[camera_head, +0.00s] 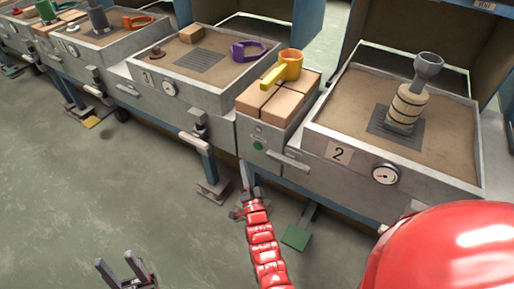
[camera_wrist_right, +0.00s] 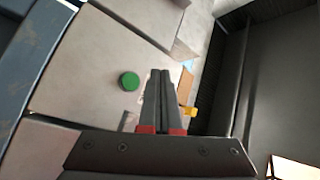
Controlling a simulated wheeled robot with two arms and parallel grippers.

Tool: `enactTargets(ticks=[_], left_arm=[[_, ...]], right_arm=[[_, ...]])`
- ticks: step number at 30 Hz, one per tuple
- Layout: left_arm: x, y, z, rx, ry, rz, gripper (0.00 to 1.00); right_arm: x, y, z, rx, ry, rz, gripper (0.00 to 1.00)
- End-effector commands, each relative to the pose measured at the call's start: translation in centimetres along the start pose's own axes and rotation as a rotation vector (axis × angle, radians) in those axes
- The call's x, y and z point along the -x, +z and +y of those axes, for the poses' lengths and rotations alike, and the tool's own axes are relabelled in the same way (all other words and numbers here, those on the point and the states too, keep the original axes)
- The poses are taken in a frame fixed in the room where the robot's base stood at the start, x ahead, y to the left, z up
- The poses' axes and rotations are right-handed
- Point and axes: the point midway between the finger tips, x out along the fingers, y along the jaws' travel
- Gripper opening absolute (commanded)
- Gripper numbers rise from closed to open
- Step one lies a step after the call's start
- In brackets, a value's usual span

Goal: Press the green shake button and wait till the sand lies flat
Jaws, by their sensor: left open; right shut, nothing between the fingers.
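The green shake button (camera_head: 258,146) is a small round button on the grey front panel between stations 3 and 2. It also shows in the right wrist view (camera_wrist_right: 129,81), left of my fingertips and apart from them in the picture. My right gripper (camera_head: 249,190), on the red arm, is shut and empty, below the button in the head view; its dark fingers show in the wrist view (camera_wrist_right: 160,73). My left gripper (camera_head: 124,268) is open and empty above the floor at the lower left. Brown sand (camera_head: 447,134) fills the station 2 box and looks mostly level.
A striped tan cylinder (camera_head: 407,106) with a grey cup-shaped piece (camera_head: 428,66) stands on a dark grate (camera_head: 378,124) in station 2. A yellow ladle-like tool (camera_head: 288,66) lies on bricks (camera_head: 258,98). Station 3's sand box (camera_head: 150,70) is left. A green pedal (camera_head: 296,237) sits low.

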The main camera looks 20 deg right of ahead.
Motion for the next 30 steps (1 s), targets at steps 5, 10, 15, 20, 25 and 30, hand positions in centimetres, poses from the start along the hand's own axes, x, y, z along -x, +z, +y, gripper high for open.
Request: enactTargets(ticks=[5,10,15,20,25,30], left_arm=[[0.5,0.1,0.0,0.0,0.0,0.0,0.5],[0.5,0.1,0.0,0.0,0.0,0.0,0.5],[0.6,0.1,0.0,0.0,0.0,0.0,0.5],[0.6,0.1,0.0,0.0,0.0,0.0,0.5],[0.6,0.1,0.0,0.0,0.0,0.0,0.5],[0.6,0.1,0.0,0.0,0.0,0.0,0.5]], right_arm=[[-1.9,-1.3,1.4,0.003,0.0,0.001,0.0],[-3.3,-2.4,2.2,0.002,-0.003,0.001,0.0],[-4.0,-2.9,3.0,0.001,0.0,0.0,0.0],[-4.2,-3.1,3.1,0.0,0.002,0.0,0.0],[-4.2,-3.1,3.1,0.0,0.002,0.0,0.0],[-4.2,-3.1,3.1,0.0,0.001,0.0,0.0]])
